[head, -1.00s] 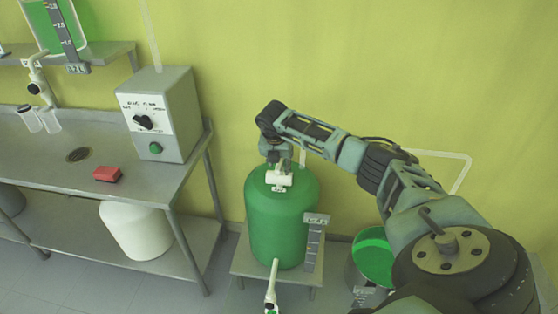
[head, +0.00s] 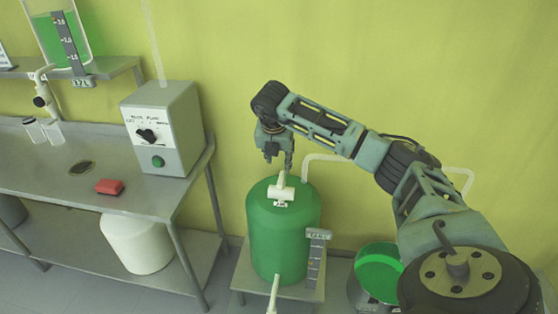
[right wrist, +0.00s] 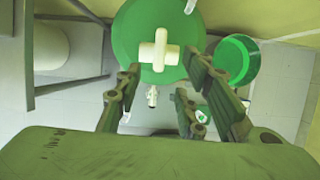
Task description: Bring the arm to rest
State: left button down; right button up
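My right arm (head: 335,130) reaches in from the right. My right gripper (head: 279,160) points down just above the green tank (head: 284,238), apart from the white valve (head: 281,194) on its top. In the right wrist view the gripper's fingers (right wrist: 163,95) are spread and nothing is between them. The white cross-shaped valve handle (right wrist: 157,56) shows beyond them on the tank's top (right wrist: 128,35). My left gripper is not in view.
A steel bench (head: 130,198) at left carries a control box (head: 165,130) and a red block (head: 109,187). The tank stands on a low stand (head: 244,280). A bucket of green liquid (head: 378,275) stands right of it. The wall above is clear.

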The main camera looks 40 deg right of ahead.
dwell(0.4)
jog(key=a+f+m+t+y, duration=0.65)
jog(key=a+f+y, duration=0.65)
jog(key=a+f, duration=1.45)
jog(key=s+d+f+m+h, duration=0.35)
jog(key=s+f+m, duration=0.25)
jog(key=s+f, duration=0.3)
jog(key=s+d+f+m+h, duration=0.2)
jog(key=s+f+m+h, duration=0.4)
jog(key=f, duration=0.5)
jog(key=s+a+f+m+g, duration=0.1)
jog(key=s+f, duration=0.3)
jog(key=s, duration=0.7)
jog(key=s+a+f+m+g, duration=0.1)
jog(key=s+f+g, duration=0.3)
jog(key=s, duration=0.8)
jog(key=s+a+f+m+g, duration=0.1)
jog(key=s+f+m+g, duration=0.1)
jog(key=s, duration=1)
notch_tip(320, 180, down, 2)
jog(key=shift+f+m+g, duration=0.1)
jog(key=shift+m+g, duration=0.25)
jog(key=shift+g, duration=0.3)
